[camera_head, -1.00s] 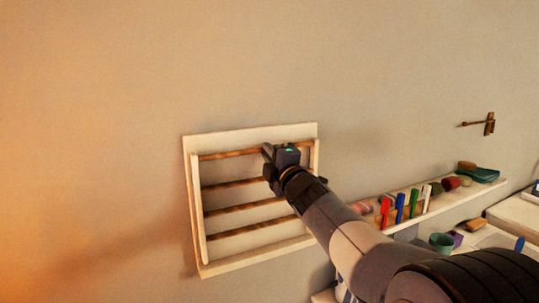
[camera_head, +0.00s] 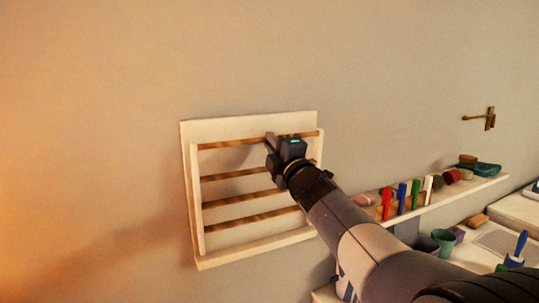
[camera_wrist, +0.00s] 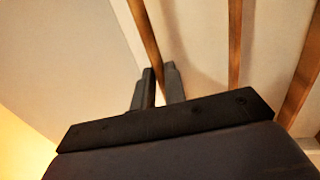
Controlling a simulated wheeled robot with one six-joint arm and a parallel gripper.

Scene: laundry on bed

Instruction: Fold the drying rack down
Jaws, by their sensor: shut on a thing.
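The drying rack is a pale wooden frame (camera_head: 196,205) with several brown bars, mounted on a cream backboard (camera_head: 212,129) on the wall. Its top stands out from the backboard, leaving a strip of board bare above the top bar (camera_head: 228,145). My gripper (camera_head: 270,146) is at the top bar, right of its middle. In the wrist view, my gripper's dark fingers (camera_wrist: 159,82) close around one bar (camera_wrist: 144,35), with other bars to the right. My gripper and arm hide part of the rack's right side.
A wall shelf (camera_head: 455,193) to the right holds colored upright items and small bundles. A brass hook (camera_head: 489,119) is on the wall above it. A green cup (camera_head: 443,241) stands on a lower surface. The wall left of the rack is clear.

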